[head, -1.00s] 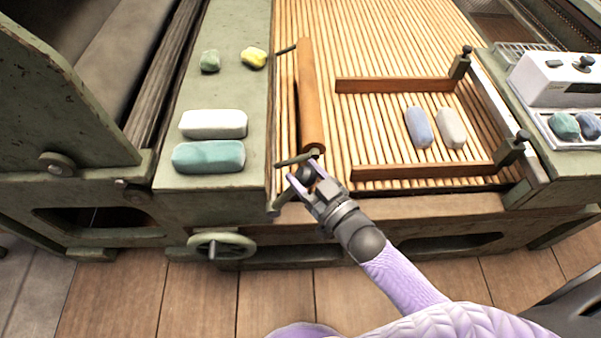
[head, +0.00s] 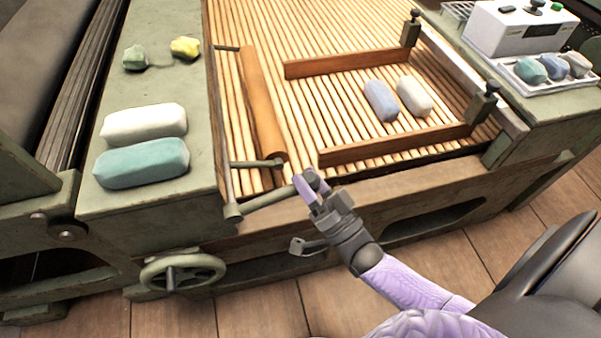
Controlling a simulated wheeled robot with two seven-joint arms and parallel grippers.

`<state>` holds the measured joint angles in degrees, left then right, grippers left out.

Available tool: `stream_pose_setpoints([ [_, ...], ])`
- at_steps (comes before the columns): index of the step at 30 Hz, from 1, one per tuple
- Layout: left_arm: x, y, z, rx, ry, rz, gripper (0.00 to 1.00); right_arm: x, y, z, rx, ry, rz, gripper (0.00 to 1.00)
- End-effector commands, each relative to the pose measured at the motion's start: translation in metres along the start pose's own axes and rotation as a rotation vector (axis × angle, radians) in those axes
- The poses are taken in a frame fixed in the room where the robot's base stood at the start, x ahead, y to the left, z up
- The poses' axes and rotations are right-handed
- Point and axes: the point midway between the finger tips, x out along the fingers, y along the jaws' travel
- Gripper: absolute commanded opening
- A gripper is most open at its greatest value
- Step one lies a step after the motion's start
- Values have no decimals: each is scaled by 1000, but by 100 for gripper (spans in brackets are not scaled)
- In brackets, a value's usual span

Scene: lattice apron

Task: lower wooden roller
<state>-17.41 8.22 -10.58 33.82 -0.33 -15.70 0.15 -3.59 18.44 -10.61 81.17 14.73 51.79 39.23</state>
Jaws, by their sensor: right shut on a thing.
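The wooden roller (head: 262,105) is a long brown cylinder lying lengthwise along the left side of the slatted lattice apron (head: 335,110). Short dark arms hold it at both ends. I cannot tell whether it touches the slats. My left gripper is not in view.
Left of the roller, a green ledge holds a white block (head: 144,122), a teal block (head: 142,162) and two small lumps. A handwheel (head: 183,274) sits below. Wooden rails (head: 395,146) flank two soft blocks on the slats. A white device (head: 520,30) stands at the right.

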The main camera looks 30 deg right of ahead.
Motion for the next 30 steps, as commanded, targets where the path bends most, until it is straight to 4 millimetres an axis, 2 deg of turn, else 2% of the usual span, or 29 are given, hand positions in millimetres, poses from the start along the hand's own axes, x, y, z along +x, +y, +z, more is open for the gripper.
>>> stream_pose_setpoints([
  [6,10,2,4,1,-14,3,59,-5,7,6,44,28,4,0],
  [21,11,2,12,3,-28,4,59,-7,8,7,60,34,9,0],
  [22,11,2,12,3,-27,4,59,-7,8,7,60,33,9,63],
  [26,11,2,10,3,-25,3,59,-6,8,6,59,35,7,91],
  [27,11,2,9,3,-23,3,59,-6,8,6,59,35,7,95],
  [30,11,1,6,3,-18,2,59,-6,8,6,58,36,6,95],
])
